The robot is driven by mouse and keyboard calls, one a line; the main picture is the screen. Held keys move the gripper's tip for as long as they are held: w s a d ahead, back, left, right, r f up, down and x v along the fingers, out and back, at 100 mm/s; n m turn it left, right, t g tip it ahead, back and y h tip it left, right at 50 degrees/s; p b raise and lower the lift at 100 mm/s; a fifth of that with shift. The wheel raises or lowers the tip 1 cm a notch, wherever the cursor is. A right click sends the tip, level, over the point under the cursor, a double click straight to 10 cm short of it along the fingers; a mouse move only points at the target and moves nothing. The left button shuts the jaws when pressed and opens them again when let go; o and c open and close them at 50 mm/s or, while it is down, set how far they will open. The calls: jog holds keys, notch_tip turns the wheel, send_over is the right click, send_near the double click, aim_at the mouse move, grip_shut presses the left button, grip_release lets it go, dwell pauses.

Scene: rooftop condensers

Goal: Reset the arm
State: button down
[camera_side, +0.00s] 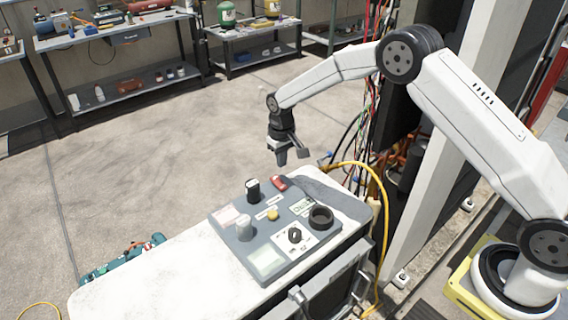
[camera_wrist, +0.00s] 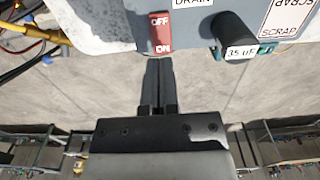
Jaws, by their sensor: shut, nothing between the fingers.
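My gripper (camera_side: 283,159) hangs in the air beyond the far edge of the white worktop, pointing down, with its fingers closed and nothing held. In the wrist view the gripper (camera_wrist: 158,62) shows as two dark fingers together, their tips just below the red switch in the picture. The red switch (camera_side: 279,183), marked OFF and ON in the wrist view (camera_wrist: 160,33), sits at the far edge of the grey panel (camera_side: 225,215). I cannot tell whether the fingertips touch it, but in the side view they look apart from it.
A yellow cable (camera_side: 378,180) and hanging wires are at the right. Open floor (camera_side: 170,150) lies left.

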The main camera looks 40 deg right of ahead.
jog(key=s+r+t, duration=0.1)
jog(key=s+r, duration=0.2)
jog(key=s, duration=0.6)
jog(key=s+d+r, duration=0.1)
jog(key=s+r, duration=0.2)
jog(key=s, duration=0.7)
jog(key=s+d+r+t, duration=0.1)
jog(key=s+r, duration=0.2)
jog(key=s, duration=0.6)
jog(key=shift+s+d+t, duration=0.15)
jog(key=shift+d+t, duration=0.1)
jog(key=shift+t, duration=0.05)
jog(key=shift+r, duration=0.1)
